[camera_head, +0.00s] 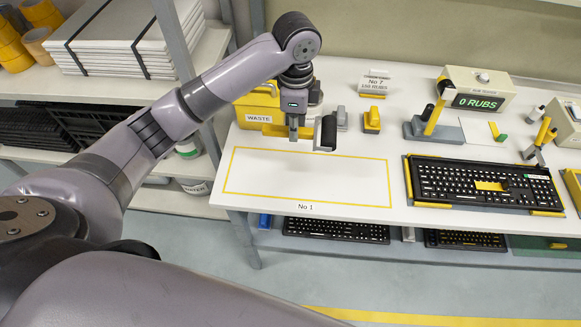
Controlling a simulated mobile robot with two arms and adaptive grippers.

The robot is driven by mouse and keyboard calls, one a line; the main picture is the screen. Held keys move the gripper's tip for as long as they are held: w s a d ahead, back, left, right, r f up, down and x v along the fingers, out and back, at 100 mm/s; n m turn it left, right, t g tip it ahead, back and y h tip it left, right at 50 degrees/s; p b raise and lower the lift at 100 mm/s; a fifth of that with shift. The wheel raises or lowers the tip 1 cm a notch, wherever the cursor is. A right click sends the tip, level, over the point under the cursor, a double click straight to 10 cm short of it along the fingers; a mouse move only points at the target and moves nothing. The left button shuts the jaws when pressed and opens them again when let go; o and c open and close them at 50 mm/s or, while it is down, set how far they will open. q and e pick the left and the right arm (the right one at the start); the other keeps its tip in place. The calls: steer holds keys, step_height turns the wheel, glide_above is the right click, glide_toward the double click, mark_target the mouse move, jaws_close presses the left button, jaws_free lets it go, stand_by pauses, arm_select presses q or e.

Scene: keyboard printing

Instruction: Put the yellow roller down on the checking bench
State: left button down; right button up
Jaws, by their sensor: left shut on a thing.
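My left gripper (293,128) is over the back left of the white bench, just behind the yellow-outlined area marked No 1, and is shut on a roller. The roller's black drum (328,134) shows at the right of the fingers. My right gripper is not in view.
The outlined area is empty. A yellow WASTE bin (258,117) stands behind the gripper. A yellow-handled block (372,121) is to the right, with a stand, a counter box reading 0 RUBS (478,90) and a black keyboard (470,182) further right.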

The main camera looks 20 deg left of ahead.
arm_select(q)
steer(key=p, duration=0.2)
glide_above(294, 174)
step_height(294, 174, down, 12)
steer(key=shift+a, duration=0.1)
steer(key=shift+f, duration=0.65)
step_height(294, 174, down, 4)
steer(key=shift+r+p, duration=0.1)
steer(key=shift+p, duration=0.2)
steer(key=c, duration=1.5)
jaws_free()
steer(key=shift+o, duration=0.2)
